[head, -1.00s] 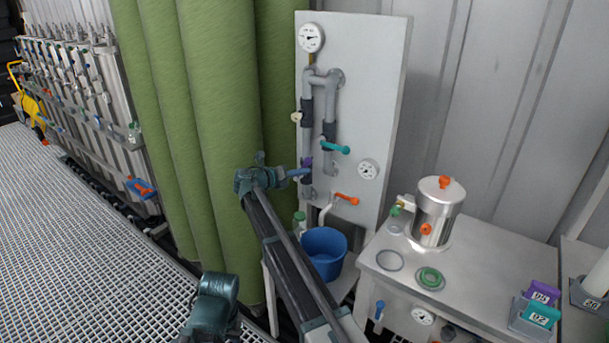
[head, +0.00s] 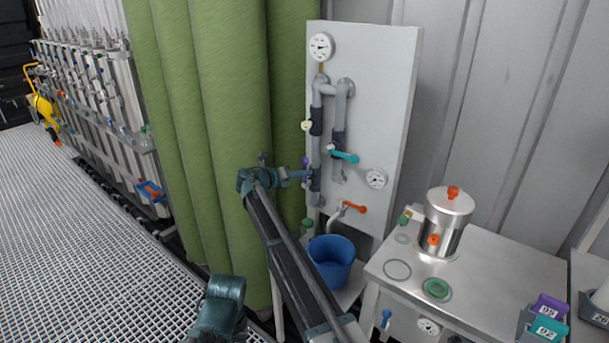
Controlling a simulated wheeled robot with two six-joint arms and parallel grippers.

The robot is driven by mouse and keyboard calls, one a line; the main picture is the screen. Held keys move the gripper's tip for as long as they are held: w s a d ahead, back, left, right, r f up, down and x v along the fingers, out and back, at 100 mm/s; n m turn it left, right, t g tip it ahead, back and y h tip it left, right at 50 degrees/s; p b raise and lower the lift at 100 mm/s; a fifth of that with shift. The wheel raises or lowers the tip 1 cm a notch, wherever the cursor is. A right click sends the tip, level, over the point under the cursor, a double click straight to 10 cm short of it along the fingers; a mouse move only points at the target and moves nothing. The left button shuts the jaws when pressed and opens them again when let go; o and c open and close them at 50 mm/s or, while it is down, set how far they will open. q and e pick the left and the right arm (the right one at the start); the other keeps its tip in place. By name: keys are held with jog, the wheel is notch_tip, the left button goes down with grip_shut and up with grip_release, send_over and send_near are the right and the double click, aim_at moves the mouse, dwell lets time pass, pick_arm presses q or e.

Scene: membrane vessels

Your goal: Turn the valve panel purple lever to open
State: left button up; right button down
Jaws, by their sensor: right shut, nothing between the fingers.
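The white valve panel (head: 375,85) stands upright with grey pipes and coloured levers. The purple lever (head: 305,164) shows as a small patch at the left edge of the left pipe, partly hidden by my right gripper. My right gripper (head: 307,173) reaches in from the left, its shut fingertips at the purple lever. I cannot tell whether they touch it. A teal lever (head: 345,156) points right on the other pipe, and an orange lever (head: 354,208) sits on the tap below. My left gripper is not in view.
A blue bucket (head: 332,262) stands under the tap. A steel table (head: 480,270) at the right holds a steel pot (head: 447,220). Green rolls (head: 225,90) stand close left of my right arm. Grated floor (head: 90,240) lies open at the left.

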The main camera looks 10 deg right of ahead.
jog(key=shift+w+a+r, duration=0.1)
jog(key=shift+w, duration=0.1)
jog(key=s+d, duration=0.3)
jog(key=s, duration=0.1)
jog(key=s+a, duration=0.2)
jog(key=a, duration=0.8)
jog(key=shift+s, duration=0.4)
jog(key=s+d+f+m+g+y, duration=0.3)
jog(key=s+f+m+y, duration=0.2)
jog(key=s+f+m, duration=0.55)
jog(key=s+d+f+m+g+y, duration=0.25)
jog(key=s+f+m+y, duration=0.25)
jog(key=s+m, duration=0.95)
jog(key=s+a+f+m+y, duration=0.2)
jog(key=s+a+m+y, duration=0.2)
jog(key=s+m, duration=0.5)
jog(key=s+a+r+n+h+p, duration=0.1)
jog(key=s+a+r+n+p, duration=0.4)
jog(key=a, duration=0.5)
jog(key=shift+s+a+r+n+g+p, duration=0.3)
jog(key=shift+s+a+r+g+p, duration=0.25)
jog(key=shift+s+r, duration=0.45)
